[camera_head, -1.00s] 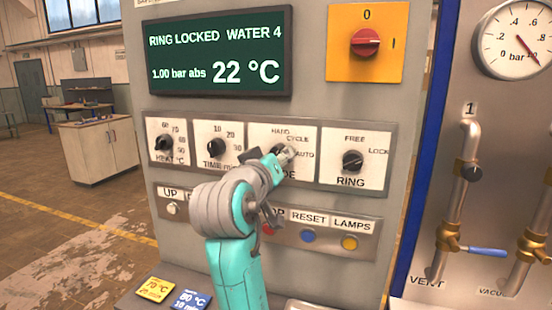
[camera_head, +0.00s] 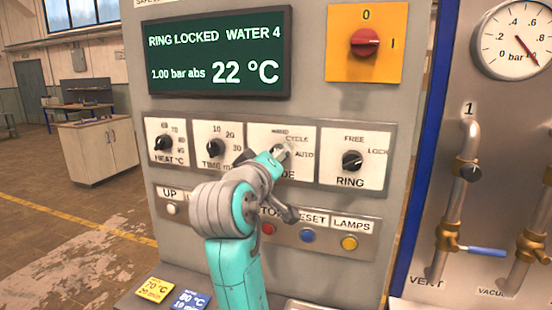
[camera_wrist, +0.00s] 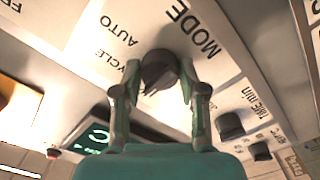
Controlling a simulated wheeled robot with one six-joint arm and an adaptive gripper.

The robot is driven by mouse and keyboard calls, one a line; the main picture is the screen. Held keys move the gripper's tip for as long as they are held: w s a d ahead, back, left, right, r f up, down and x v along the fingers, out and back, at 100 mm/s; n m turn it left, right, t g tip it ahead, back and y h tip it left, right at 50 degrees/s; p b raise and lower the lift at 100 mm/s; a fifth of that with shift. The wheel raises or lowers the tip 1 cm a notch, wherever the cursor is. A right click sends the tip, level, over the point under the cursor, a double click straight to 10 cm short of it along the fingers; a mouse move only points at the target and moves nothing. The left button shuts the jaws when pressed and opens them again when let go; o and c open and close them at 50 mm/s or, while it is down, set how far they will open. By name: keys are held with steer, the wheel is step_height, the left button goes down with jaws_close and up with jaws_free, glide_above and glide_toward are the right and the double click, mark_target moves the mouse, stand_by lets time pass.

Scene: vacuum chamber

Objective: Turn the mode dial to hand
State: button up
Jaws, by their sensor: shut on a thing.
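The mode dial (camera_wrist: 160,68) is a dark round knob on a white plate in the wrist view. My gripper (camera_wrist: 161,72) is shut on it, one finger on each side. The labels MODE (camera_wrist: 190,28), AUTO (camera_wrist: 120,32) and CYCLE (camera_wrist: 104,66) show around it; the HAND label is mostly covered by a finger. In the head view my gripper (camera_head: 281,152) hides most of the dial, and I cannot tell exactly where its pointer stands.
The HEAT knob (camera_head: 163,143) and TIME knob (camera_head: 217,147) are left of the dial, the RING knob (camera_head: 352,160) right. Below is a button row with red (camera_head: 268,228), blue (camera_head: 308,236) and yellow (camera_head: 349,243) buttons. Above are a screen (camera_head: 218,55) and red switch (camera_head: 365,41).

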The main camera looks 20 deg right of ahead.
steer(key=o, duration=1.1)
steer(key=shift+o, duration=0.2)
steer(key=shift+a, duration=0.1)
steer(key=v, duration=1.2)
